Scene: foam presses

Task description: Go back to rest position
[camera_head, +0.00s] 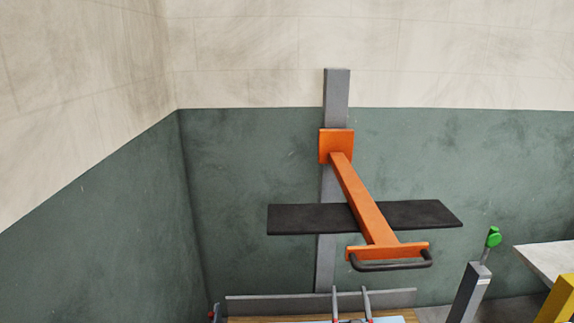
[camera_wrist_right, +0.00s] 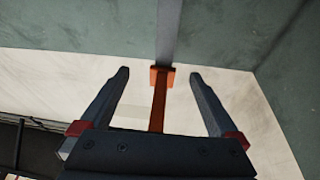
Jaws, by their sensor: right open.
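My right gripper (camera_head: 350,291) shows at the bottom of the head view, its two grey fingers pointing up in front of the press base. In the right wrist view my right gripper (camera_wrist_right: 158,74) is open, with nothing between its fingers. The foam press has a grey upright column (camera_head: 336,95), an orange arm (camera_head: 362,200) with a dark handle (camera_head: 392,266), and a black plate (camera_head: 290,219). The orange arm (camera_wrist_right: 158,104) also shows beyond the open fingers in the right wrist view. My left gripper is not in view.
The press base has a grey rear rail (camera_head: 270,303) and a wooden surface (camera_head: 250,320). To the right stand a grey post (camera_head: 468,295) with a green knob (camera_head: 494,238), a pale tabletop (camera_head: 548,258) and a yellow part (camera_head: 558,302). Walls close off the back and left.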

